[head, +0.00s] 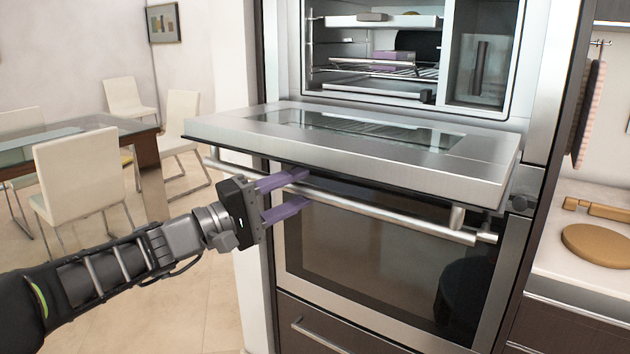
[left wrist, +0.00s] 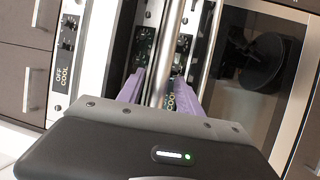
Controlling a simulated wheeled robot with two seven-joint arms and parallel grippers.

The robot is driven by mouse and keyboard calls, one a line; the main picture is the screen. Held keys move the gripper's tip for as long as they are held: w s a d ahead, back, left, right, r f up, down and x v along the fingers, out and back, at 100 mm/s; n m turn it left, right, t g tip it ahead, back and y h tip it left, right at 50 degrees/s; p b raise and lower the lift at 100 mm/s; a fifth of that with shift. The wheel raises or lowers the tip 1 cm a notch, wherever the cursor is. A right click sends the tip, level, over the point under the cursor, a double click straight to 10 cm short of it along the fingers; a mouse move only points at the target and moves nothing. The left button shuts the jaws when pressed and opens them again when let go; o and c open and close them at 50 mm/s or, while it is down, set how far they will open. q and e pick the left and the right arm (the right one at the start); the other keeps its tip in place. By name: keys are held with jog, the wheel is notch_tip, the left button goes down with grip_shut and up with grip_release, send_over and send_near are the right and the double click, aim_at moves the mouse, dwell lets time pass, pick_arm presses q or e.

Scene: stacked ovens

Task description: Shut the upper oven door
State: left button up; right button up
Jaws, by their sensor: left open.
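The upper oven door (head: 225,127) is open, lowered nearly flat with its glass window facing up. The upper oven's cavity (head: 375,50) is open behind it. A metal bar handle (head: 390,215) runs below the door's front edge. My left gripper (head: 300,192) is open below the left part of the door, its purple fingers pointing right. In the left wrist view, a metal bar (left wrist: 166,55) runs between the open fingers (left wrist: 165,85), with a second bar (left wrist: 208,50) beside it. I cannot tell whether the fingers touch the bar. My right gripper is not in view.
The lower oven (head: 370,250) is shut beneath the open door, with a drawer (head: 320,335) under it. A counter with a round wooden board (head: 598,245) is at the right. A glass table (head: 70,145) and white chairs stand at the left, with free floor between.

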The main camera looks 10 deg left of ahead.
pick_arm(q)
jog(key=x, duration=0.4)
jog(key=shift+w, duration=0.1)
jog(key=shift+c, duration=0.5)
grip_shut()
dwell(0.9)
